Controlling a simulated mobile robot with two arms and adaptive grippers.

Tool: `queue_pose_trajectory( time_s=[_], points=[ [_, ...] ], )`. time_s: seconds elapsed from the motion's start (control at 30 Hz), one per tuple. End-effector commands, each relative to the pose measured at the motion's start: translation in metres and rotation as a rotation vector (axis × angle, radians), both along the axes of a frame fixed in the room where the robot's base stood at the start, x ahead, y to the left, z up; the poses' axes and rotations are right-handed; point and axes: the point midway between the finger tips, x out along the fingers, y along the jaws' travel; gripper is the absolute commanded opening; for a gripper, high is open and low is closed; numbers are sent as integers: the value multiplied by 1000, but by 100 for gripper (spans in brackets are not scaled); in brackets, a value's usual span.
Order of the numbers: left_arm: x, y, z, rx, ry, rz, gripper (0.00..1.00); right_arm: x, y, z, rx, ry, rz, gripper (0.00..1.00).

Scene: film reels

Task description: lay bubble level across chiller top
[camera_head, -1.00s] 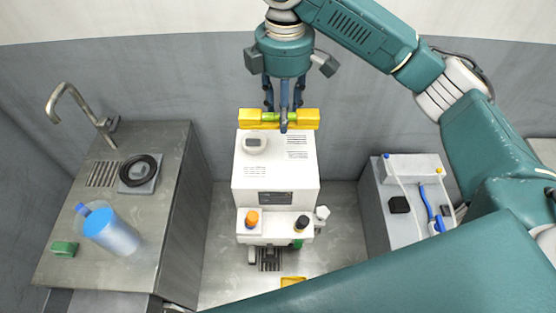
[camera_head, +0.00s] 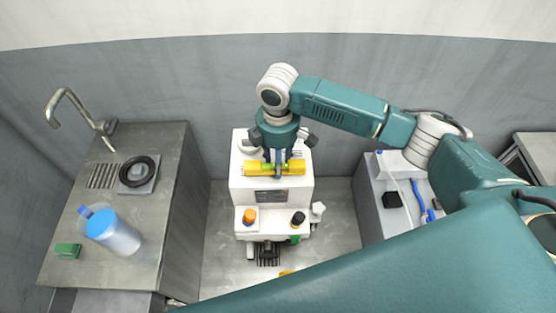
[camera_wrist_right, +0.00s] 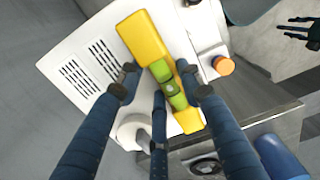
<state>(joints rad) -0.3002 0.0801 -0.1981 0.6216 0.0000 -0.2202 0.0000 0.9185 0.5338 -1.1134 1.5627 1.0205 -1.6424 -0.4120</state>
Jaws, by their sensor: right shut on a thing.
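The yellow bubble level (camera_head: 294,168) with a green vial is held crosswise over the front part of the white chiller's top (camera_head: 239,164). My right gripper (camera_head: 277,172) comes down from above and is shut on the level's middle. In the right wrist view the fingers (camera_wrist_right: 166,82) close around the green vial section, and the level (camera_wrist_right: 143,38) spans the white top (camera_wrist_right: 72,52). I cannot tell whether the level touches the top or hangs just above it. My left gripper is not identifiable in either view.
An orange cap (camera_head: 249,216) and a black cap (camera_head: 298,218) stand on the chiller's lower front ledge. A steel counter (camera_head: 152,238) with a tap and blue-lidded jug (camera_head: 112,233) is left. A grey cabinet (camera_head: 367,212) with bottles and tubing is right.

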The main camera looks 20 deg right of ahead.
Motion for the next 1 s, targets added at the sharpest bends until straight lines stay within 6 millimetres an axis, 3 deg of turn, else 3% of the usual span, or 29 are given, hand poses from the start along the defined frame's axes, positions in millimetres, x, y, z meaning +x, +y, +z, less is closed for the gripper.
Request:
queue_pose_trajectory(
  time_s=[0.37,0.4,0.5,0.83,1.0],
  points=[
    [0,1,1,1,0,0,40,0,0,-7,0,-2,1,7],
    [0,1,1,1,0,0,40,0,0,-8,0,-1,1,38],
    [0,1,1,1,0,-1,40,0,0,-7,0,-1,1,55],
    [0,0,0,0,0,-3,40,1,0,-4,0,-2,1,55],
    [0,0,-8,0,1,-3,40,2,1,16,2,-6,1,55]
  ],
)
